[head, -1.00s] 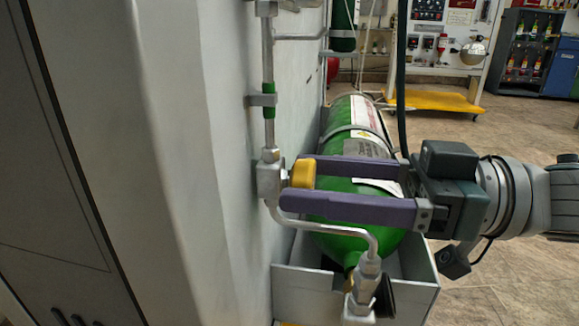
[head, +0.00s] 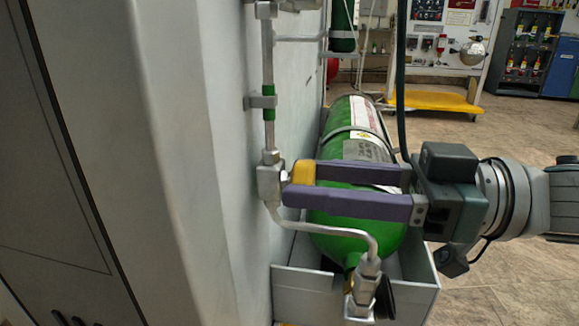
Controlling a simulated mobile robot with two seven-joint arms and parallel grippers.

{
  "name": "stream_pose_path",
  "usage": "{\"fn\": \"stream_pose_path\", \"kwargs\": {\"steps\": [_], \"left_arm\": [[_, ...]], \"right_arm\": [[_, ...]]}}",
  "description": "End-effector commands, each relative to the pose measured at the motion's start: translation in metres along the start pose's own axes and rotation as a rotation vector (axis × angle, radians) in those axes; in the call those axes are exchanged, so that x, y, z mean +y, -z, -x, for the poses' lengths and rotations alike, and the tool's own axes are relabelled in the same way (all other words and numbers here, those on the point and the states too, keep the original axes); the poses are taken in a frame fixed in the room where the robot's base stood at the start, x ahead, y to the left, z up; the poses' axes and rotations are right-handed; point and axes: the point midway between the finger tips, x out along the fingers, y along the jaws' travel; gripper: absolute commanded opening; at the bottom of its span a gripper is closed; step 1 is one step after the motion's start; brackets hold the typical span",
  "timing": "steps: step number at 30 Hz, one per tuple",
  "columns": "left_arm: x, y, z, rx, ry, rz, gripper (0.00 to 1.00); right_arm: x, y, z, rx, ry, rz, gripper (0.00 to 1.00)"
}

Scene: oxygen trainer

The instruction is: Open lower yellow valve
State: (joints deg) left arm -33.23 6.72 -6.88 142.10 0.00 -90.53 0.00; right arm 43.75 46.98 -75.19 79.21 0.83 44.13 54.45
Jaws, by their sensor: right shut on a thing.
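The lower yellow valve (head: 303,173) is a yellow knob on a silver valve body (head: 270,180), fixed to the pipe along the white wall. My right gripper (head: 300,182) comes in from the right, with its two purple fingers on either side of the knob. It is shut on the knob, and the fingers hide part of it. My left gripper is not in view.
A green cylinder (head: 345,240) lies in a grey tray (head: 305,290) behind and below my right gripper. A bent silver pipe (head: 325,228) runs under the fingers to the cylinder's fitting. The white wall (head: 215,180) stands close on the left.

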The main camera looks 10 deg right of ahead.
Motion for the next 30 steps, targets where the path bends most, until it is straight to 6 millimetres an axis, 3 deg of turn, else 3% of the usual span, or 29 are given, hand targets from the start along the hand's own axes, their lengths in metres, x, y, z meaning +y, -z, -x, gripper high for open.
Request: {"fn": "stream_pose_path", "kwargs": {"steps": [21, 30], "left_arm": [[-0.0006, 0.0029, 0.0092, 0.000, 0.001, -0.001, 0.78], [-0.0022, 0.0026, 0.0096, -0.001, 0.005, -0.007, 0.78]], "right_arm": [[-0.0004, -0.0003, -0.0001, 0.000, 0.000, 0.469, 0.00], [-0.0001, -0.0006, 0.0002, -0.001, -0.001, 0.567, 0.00]]}}
